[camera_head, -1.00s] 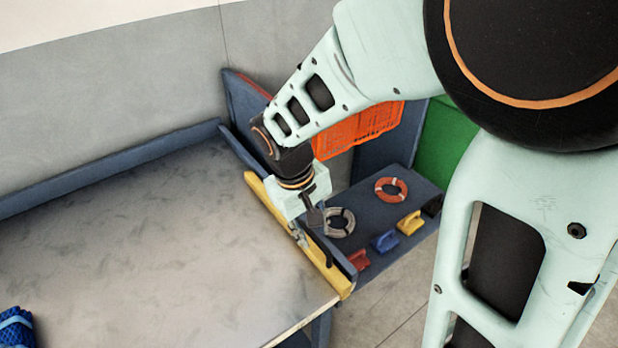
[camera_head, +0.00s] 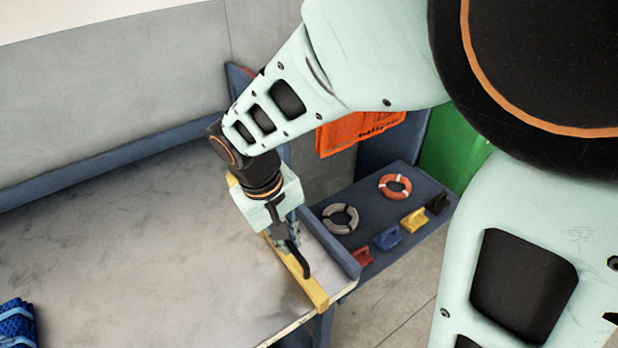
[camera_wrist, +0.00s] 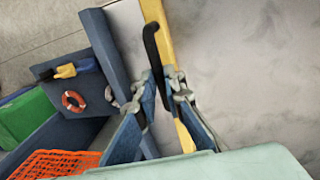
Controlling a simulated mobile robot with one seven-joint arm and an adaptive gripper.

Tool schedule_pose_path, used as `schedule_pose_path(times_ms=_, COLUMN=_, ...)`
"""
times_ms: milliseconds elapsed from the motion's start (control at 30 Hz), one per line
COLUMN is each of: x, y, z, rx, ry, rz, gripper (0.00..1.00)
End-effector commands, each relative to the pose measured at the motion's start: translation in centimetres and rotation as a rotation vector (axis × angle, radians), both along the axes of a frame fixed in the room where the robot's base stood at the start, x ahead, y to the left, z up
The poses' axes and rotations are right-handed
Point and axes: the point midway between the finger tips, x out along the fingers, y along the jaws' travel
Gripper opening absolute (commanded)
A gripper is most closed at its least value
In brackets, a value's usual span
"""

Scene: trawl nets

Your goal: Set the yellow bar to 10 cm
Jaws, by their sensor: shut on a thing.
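The yellow bar (camera_head: 307,286) lies on the grey table near its right edge, with a strip of bare table between it and the blue edge rail. A dark curved handle (camera_head: 302,262) stands on the bar. My gripper (camera_head: 284,240) is shut on this handle from above. In the wrist view the yellow bar (camera_wrist: 158,22) runs up the middle, and the black handle (camera_wrist: 152,48) shows between the fingers of my gripper (camera_wrist: 160,92). My wrist hides the far part of the bar in the head view. No scale marks can be read.
The table (camera_head: 140,240) is clear left of the bar, except for a blue net bundle (camera_head: 15,325) at the front left. A blue rail (camera_head: 335,246) borders the right edge. A shelf beyond holds two rings and several small coloured blocks (camera_head: 388,237). An orange crate (camera_head: 355,132) stands behind.

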Motion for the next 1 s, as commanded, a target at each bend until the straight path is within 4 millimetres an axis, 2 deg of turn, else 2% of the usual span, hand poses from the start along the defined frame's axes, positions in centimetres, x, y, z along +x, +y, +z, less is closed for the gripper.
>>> schedule_pose_path(times_ms=33, x=-0.5, y=1.1, z=-0.1, rx=0.003, ry=-0.002, rz=0.008, gripper=0.00)
schedule_pose_path(times_ms=133, x=-1.3, y=2.1, z=0.0, rx=0.003, ry=-0.003, rz=0.006, gripper=0.00)
schedule_pose_path(times_ms=467, x=-1.5, y=2.4, z=0.1, rx=0.003, ry=-0.003, rz=0.002, gripper=0.00)
schedule_pose_path(times_ms=500, x=-1.5, y=2.4, z=0.1, rx=0.003, ry=-0.003, rz=0.002, gripper=0.11)
schedule_pose_path(times_ms=667, x=-1.5, y=2.4, z=0.1, rx=0.002, ry=-0.003, rz=0.002, gripper=0.27)
schedule_pose_path(times_ms=1000, x=-1.6, y=2.4, z=0.6, rx=0.001, ry=-0.004, rz=0.001, gripper=0.27)
